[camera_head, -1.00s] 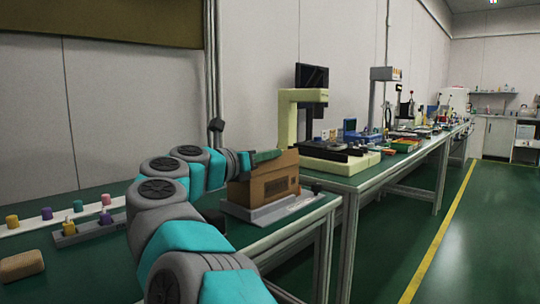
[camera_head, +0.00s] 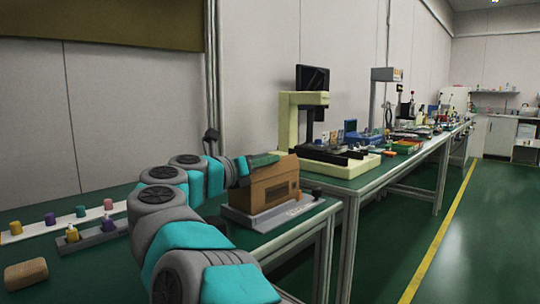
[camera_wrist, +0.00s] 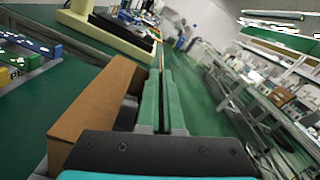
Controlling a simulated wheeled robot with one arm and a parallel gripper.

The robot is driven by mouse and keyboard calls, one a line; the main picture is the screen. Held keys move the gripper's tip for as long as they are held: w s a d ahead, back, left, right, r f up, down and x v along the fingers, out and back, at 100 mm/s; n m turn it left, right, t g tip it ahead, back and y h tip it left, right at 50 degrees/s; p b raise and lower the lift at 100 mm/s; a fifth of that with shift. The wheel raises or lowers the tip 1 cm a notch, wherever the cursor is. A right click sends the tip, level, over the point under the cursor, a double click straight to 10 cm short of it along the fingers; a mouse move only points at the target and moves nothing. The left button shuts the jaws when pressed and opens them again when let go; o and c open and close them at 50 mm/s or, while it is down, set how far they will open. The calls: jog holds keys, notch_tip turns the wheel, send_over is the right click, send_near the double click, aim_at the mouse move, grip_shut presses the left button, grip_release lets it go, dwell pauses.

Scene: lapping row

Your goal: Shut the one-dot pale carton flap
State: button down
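A brown carton (camera_head: 276,190) stands on a grey base (camera_head: 258,220) near the right end of the near green bench. My gripper (camera_head: 264,160) is at the carton's upper edge, on its far side in the head view. In the wrist view the carton (camera_wrist: 92,112) lies just left of my gripper (camera_wrist: 164,72), whose two green fingers are together with nothing seen between them. I cannot tell whether they touch the carton. No dot mark is readable, and I cannot make out the flap's angle.
A white strip (camera_head: 36,234) and a grey holder (camera_head: 98,238) with coloured pieces lie on the bench's left. A tan block (camera_head: 25,273) lies in front. A pale yellow machine (camera_head: 289,120) stands on the bench beyond. The green floor at right is clear.

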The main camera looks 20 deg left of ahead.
jog(key=n+p, duration=0.1)
jog(key=a+n+p, duration=0.1)
jog(key=n, duration=0.1)
jog(key=shift+w+f+p, duration=0.1)
jog(key=shift+w+p, duration=0.1)
jog(key=shift+p, duration=0.15)
jog(key=shift+w+a+f+n+p, duration=0.1)
jog(key=shift+f+n+p, duration=0.1)
jog(key=shift+n+p, duration=0.35)
jog(key=shift+w+a+f+n+p, duration=0.15)
jog(key=shift+n+p, duration=0.2)
jog(key=shift+n, duration=0.3)
jog(key=shift+s+f, duration=0.1)
jog(key=c, duration=1.1)
grip_release()
jog(key=shift+o, duration=0.2)
jog(key=shift+f, duration=0.1)
